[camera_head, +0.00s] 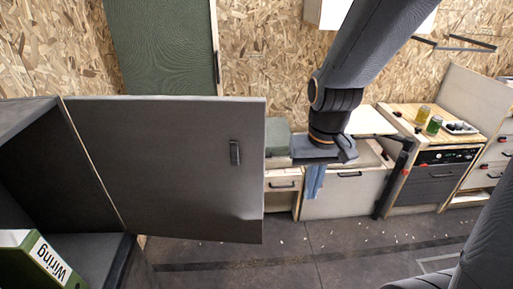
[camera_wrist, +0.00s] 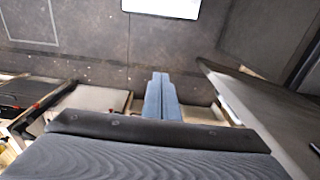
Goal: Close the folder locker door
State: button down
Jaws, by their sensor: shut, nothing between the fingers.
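The folder locker (camera_head: 22,115) stands at the left in the head view. Its dark grey door (camera_head: 165,165) stands open, swung out to the right from the hinge side. A small black handle (camera_head: 235,152) is near the door's free edge. A green folder labelled "Wiring" (camera_head: 40,258) is inside the locker. My gripper (camera_head: 314,183) points down, to the right of the door's free edge, apart from it in the picture. Its blue fingers (camera_wrist: 161,98) are together and empty in the wrist view. A dark panel, apparently the door, shows at right in the wrist view (camera_wrist: 262,105).
Behind my gripper stand low cabinets (camera_head: 345,195) and a wooden counter unit with jars (camera_head: 434,124) and a tray (camera_head: 460,127). A green panel (camera_head: 165,50) is on the chipboard wall behind the door. The dark floor (camera_head: 330,240) below is mostly open.

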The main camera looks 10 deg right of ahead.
aim_at(259, 158)
jog(key=w+a+r+m+g+b, duration=0.1)
jog(key=w+a+r+g, duration=0.1)
jog(key=w+a+r, duration=0.5)
jog(key=w+a+r+m+g, duration=0.1)
jog(key=w+a+r+g, duration=0.25)
jog(key=w+r, duration=0.35)
jog(key=shift+t+y, duration=0.25)
jog(key=shift+y, duration=0.15)
jog(key=shift+s+a+f+p, duration=0.3)
jog(key=shift+s+f+p, duration=0.4)
jog(key=shift+s+f, duration=0.7)
jog(key=shift+s+a+f+p, duration=0.3)
jog(key=shift+s+f+p, duration=0.35)
jog(key=shift+s+f, duration=0.75)
jog(key=shift+s+a+f+p, duration=0.3)
jog(key=shift+s+f+p, duration=0.55)
jog(key=shift+s, duration=0.95)
jog(key=shift+s+f, duration=0.1)
